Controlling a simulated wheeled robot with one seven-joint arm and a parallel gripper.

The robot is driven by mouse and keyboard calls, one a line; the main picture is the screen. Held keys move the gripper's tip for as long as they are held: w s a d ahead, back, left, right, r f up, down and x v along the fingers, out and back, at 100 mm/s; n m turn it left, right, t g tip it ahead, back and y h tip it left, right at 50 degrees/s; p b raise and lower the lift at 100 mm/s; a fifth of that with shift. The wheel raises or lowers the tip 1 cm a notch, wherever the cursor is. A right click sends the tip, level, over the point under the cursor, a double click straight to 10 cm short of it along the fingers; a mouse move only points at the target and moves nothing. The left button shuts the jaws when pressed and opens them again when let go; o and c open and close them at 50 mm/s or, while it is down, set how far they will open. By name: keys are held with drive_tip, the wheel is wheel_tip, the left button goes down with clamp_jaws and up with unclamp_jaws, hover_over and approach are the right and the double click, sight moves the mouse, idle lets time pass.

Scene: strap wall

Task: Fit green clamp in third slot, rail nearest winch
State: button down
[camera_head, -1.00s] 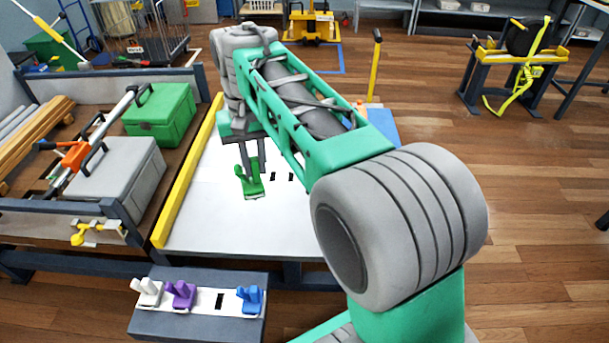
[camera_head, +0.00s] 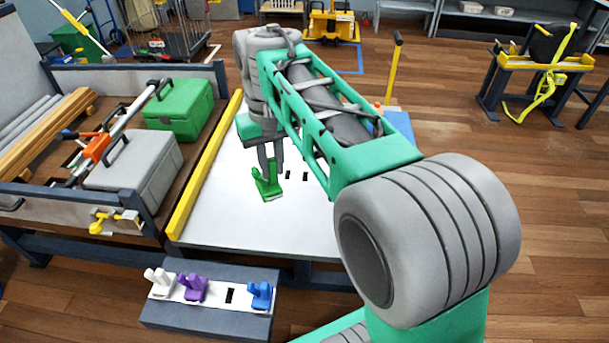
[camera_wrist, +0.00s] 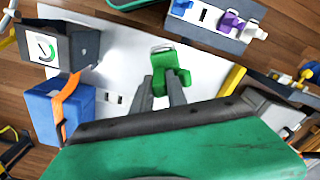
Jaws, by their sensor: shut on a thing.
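The green clamp (camera_head: 267,183) is between the fingers of my gripper (camera_head: 270,163), over the white tabletop (camera_head: 225,220). My gripper is shut on it; the wrist view also shows the clamp (camera_wrist: 170,72) at the fingertips (camera_wrist: 162,88). Dark slots (camera_head: 297,175) show in the tabletop just right of the clamp. In the wrist view slots (camera_wrist: 114,98) lie left of the fingers. I cannot tell whether the clamp's foot touches the surface or covers a slot. I cannot tell for sure which thing is the winch.
A grey front block (camera_head: 205,318) holds white, purple (camera_head: 193,288) and blue (camera_head: 260,294) clamps and one empty slot. A yellow bar (camera_head: 205,165) edges the tabletop's left. The wrist view shows a blue box (camera_wrist: 62,108) with an orange strap (camera_wrist: 68,92) and a grey dial box (camera_wrist: 58,45).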

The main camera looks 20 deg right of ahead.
drive_tip(key=w+d+p, duration=1.8)
drive_tip(key=w+p, duration=0.2)
idle(0.3)
